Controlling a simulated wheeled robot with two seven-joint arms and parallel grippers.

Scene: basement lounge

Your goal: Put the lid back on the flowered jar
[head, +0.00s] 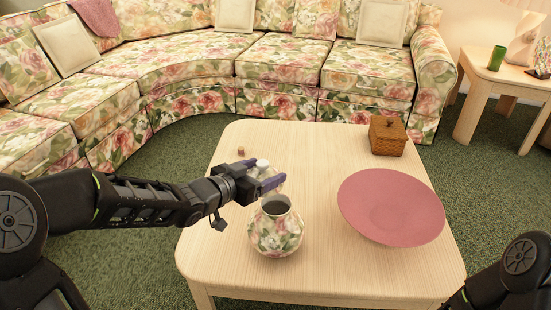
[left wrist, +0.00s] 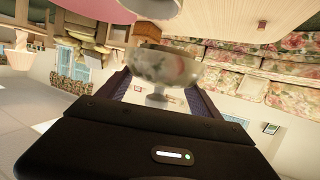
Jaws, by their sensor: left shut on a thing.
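The flowered jar (head: 277,236) stands upright on the wooden table with its dark mouth uncovered. My left gripper (head: 264,179) is shut on the flowered lid (head: 275,184), whose pale knob points up in the head view. The lid is just beyond and slightly left of the jar's mouth in the picture, apart from it as far as I can tell. In the left wrist view, the lid (left wrist: 165,72) sits between the fingers with its knob toward the gripper; the fingers partly hide it. My right gripper is out of view.
A large pink dish (head: 391,207) lies right of the jar on the light wooden table (head: 330,270). A flowered sofa (head: 280,65) curves behind.

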